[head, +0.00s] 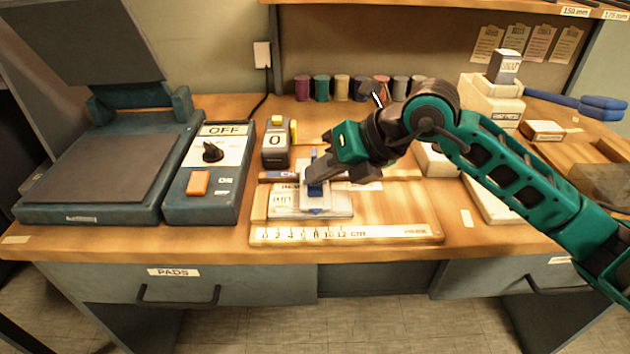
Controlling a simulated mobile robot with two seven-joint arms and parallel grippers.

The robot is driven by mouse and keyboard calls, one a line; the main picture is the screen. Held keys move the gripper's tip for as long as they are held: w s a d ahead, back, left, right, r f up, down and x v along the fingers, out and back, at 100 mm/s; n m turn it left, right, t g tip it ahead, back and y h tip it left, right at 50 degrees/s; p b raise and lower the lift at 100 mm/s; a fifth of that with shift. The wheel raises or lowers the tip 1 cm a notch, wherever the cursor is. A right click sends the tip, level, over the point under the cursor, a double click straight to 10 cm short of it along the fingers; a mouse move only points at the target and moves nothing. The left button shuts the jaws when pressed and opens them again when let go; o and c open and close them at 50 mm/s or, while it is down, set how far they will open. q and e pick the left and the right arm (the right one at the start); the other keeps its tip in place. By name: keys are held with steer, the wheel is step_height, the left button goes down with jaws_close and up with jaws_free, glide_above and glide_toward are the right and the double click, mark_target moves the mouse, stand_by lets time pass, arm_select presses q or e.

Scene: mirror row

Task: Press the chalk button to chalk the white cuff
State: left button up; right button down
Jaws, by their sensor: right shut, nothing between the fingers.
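My right gripper (312,182) reaches in from the right, over the front middle of the bench. Its fingers are shut with nothing between them. The tips are at a small blue and white fixture (314,209); I cannot tell whether they touch it. A blue strip (279,176) with white letters starting "CH" lies just behind, partly hidden by the gripper. The chalk button cannot be made out clearly and may be under the fingers. A flat whitish piece (340,204) lies below the fingers; I cannot tell whether it is the white cuff. My left gripper is out of view.
A wooden ruler (400,234) lies along the front. A counter (275,150) showing 0 stands left, beside a control box (210,172) reading OFF and an open press (110,170). Several thread spools (322,88) line the back. A white block machine (492,97) stands right.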

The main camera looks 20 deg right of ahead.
mark_target(322, 187)
steer(key=shift+r+p, duration=0.35)
steer(key=shift+r, duration=0.3)
steer(key=shift+r, duration=0.1)
step_height(322, 187, up, 5)
steer(key=p, duration=0.4)
stand_by(0.6)
